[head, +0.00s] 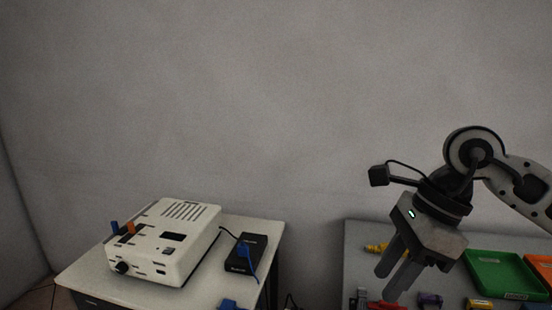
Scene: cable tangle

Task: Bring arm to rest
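My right arm comes in from the right edge. Its gripper (387,284) points downward above the grey table (358,240) at the right. Its two fingers are apart, with nothing seen held between them. The gripper overlaps the small items on that table in the picture, and it seems to hang above them; the exact height cannot be told. My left gripper is not in view.
A white instrument (165,242) and a black box (246,253) with a blue plug (244,248) stand on the left table (262,225). A green tray (500,275), an orange tray (541,268), a yellow item (376,248) and a red item (385,304) lie on the right table. A gap separates the tables.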

